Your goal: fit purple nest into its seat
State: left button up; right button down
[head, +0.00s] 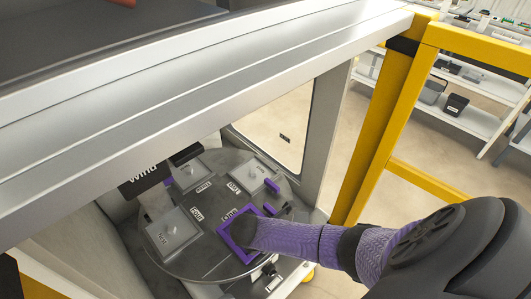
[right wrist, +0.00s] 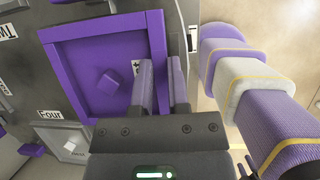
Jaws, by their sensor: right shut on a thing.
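The purple nest (head: 224,238) is a square tray with a raised rim at the front of the round grey turntable (head: 182,267). In the right wrist view the nest (right wrist: 75,62) fills the upper left, with a small purple knob on its floor. My right gripper (right wrist: 163,88) is shut on the nest's right rim, one finger inside and one outside. In the head view the dark end of my right arm (head: 245,232) covers part of the nest. I cannot tell whether the nest lies flush in its seat. My left gripper is not in view.
Grey plates with knobs (head: 172,230) and small labels stand around the turntable. Purple blocks (head: 271,185) sit at its edge. A dark sign (head: 143,178) stands behind. A grey beam (head: 200,110) crosses above, and a yellow frame (head: 388,120) stands to the right.

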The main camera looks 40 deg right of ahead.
jog(key=shift+f+b, duration=0.55)
jog(key=shift+f, duration=0.25)
jog(key=c, duration=0.5)
grip_release()
jog(key=shift+c, duration=0.2)
jog(key=shift+r, duration=0.15)
jog(key=p+v, duration=0.5)
jog(key=shift+p, duration=0.4)
jog(key=w+p+v, duration=0.1)
jog(key=p+v, duration=0.1)
jog(key=v, duration=0.7)
jog(key=shift+s+r+p, duration=0.35)
jog(key=shift+s+r, duration=0.05)
jog(key=shift+s, duration=0.15)
